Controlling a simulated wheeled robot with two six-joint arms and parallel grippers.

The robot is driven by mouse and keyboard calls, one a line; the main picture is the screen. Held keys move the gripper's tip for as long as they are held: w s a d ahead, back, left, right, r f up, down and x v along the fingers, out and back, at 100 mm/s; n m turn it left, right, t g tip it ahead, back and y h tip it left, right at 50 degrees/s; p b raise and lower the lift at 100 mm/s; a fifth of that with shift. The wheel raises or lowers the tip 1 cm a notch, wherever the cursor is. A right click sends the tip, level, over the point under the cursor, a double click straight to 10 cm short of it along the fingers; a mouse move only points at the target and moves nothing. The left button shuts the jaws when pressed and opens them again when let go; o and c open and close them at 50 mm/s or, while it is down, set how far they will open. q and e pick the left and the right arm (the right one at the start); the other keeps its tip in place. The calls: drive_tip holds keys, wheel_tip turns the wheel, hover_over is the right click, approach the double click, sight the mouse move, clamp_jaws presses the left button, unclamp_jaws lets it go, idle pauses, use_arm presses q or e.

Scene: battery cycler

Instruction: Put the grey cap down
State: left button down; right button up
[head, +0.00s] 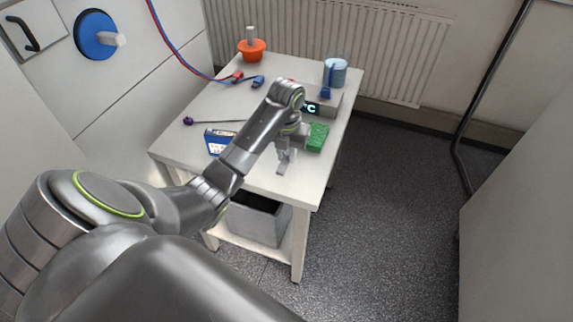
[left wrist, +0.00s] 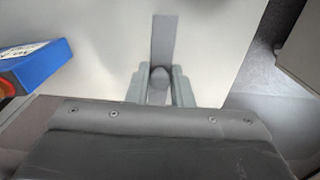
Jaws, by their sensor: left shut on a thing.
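My left gripper (head: 286,156) is low over the front part of the white table, near its front edge. It is shut on the grey cap, which shows as a rounded grey piece (left wrist: 159,76) between the two fingers in the left wrist view. A flat grey strip (left wrist: 163,38) runs on beyond it over the white table top; I cannot tell whether it belongs to the cap. In the head view the cap is small, and I cannot tell whether it touches the table. My right gripper is not in view.
A blue box (head: 216,141) lies left of the gripper; it also shows in the left wrist view (left wrist: 38,65). A green block (head: 318,137) and a grey device with a display (head: 330,101) stand right and behind. The table front (head: 262,178) is bare around the gripper.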

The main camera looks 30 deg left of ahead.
sight(287, 158)
use_arm(q)
drive_tip(key=shift+f, duration=1.6)
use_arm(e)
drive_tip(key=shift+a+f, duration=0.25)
use_arm(q)
drive_tip(key=shift+f, duration=0.15)
drive_tip(key=c, duration=1.3)
unclamp_jaws()
